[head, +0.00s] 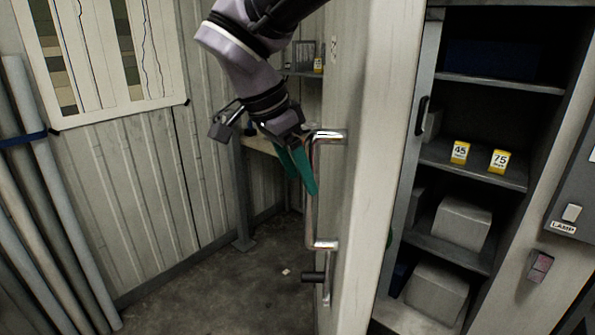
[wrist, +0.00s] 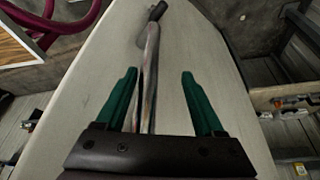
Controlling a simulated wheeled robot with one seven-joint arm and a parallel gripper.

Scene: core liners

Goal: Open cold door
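The pale cold door (head: 375,130) stands near the middle of the head view, its handle side turned left. In the wrist view its pale face (wrist: 205,50) fills the middle. A shiny metal bar handle (head: 327,240) stands upright on that face, with a dark lever near its lower end. My gripper (head: 304,186) is at the upper part of the handle. In the wrist view my gripper (wrist: 158,76) has its green fingers apart, with the handle (wrist: 149,95) running between them, closer to the left finger. Contact with the handle cannot be told.
Right of the door is a dark shelf unit (head: 474,165) with grey boxes and yellow number cards. A lamp panel (head: 570,205) is at the far right. The floor (head: 225,300) left of the door looks mostly clear.

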